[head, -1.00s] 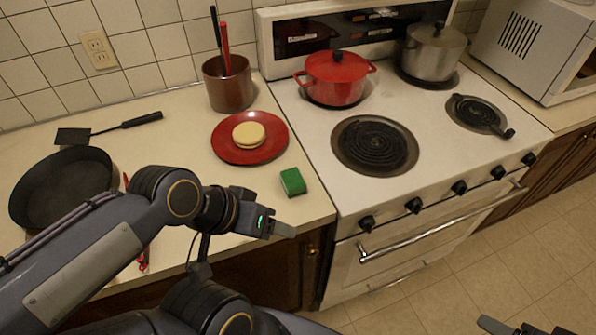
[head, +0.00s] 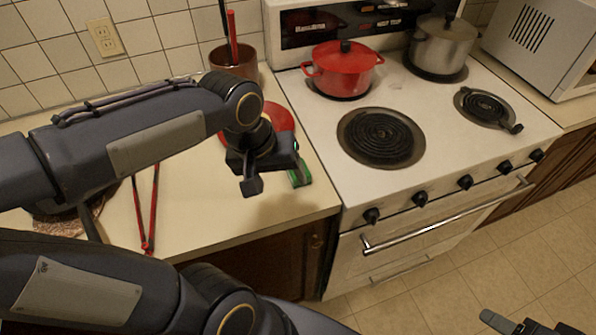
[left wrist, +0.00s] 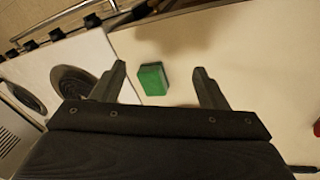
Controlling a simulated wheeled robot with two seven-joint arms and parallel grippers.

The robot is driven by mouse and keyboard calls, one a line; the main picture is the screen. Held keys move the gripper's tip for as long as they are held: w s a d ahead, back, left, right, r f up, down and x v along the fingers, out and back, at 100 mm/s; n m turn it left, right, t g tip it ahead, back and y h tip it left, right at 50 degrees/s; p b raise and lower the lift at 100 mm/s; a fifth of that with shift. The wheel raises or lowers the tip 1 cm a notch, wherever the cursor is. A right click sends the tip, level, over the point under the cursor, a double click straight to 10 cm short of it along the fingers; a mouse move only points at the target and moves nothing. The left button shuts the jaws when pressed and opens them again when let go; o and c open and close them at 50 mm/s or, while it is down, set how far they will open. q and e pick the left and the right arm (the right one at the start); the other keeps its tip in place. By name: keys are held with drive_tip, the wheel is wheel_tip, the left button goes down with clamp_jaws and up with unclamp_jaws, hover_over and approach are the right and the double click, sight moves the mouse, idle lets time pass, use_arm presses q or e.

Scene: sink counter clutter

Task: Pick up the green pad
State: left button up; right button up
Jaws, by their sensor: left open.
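The green pad (head: 300,175) is a small green block lying on the beige counter near the stove's left side. In the head view my left gripper partly hides it. In the left wrist view the green pad (left wrist: 153,79) shows whole, between and beyond the two open fingers, and nothing touches it there. My left gripper (head: 277,177) is above the counter, pointing down beside the pad; it is open and empty, and it also shows in the left wrist view (left wrist: 160,84). My right gripper (head: 515,325) shows only in part at the bottom right, over the floor.
A red plate (head: 281,118) is partly hidden behind my left arm. A brown pot with utensils (head: 234,62) stands behind it. The stove (head: 340,170) with a red pot (head: 342,72) adjoins on the right. Red tongs (head: 148,225) lie on the counter to the left.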

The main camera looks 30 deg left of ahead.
use_arm(q)
drive_tip(key=w+n, duration=0.1)
drive_tip(key=w, duration=0.2)
drive_tip(key=w+f+n+g+y, duration=0.1)
drive_tip(key=w, duration=0.2)
drive_tip(key=w+n+g+y, duration=0.1)
drive_tip(key=w+n, duration=0.1)
drive_tip(key=w, duration=0.1)
drive_tip(key=shift+f, duration=0.2)
drive_tip(key=shift+w+f+y, duration=0.15)
drive_tip(key=shift+w+y, duration=0.15)
drive_tip(key=f, duration=0.2)
drive_tip(key=a+f, duration=0.1)
drive_tip(key=f, duration=0.4)
drive_tip(key=shift+w+a+f, duration=0.15)
drive_tip(key=shift+w+f, duration=0.05)
drive_tip(key=shift+f, duration=0.05)
drive_tip(key=shift+c, duration=0.5)
drive_tip(key=c, duration=1)
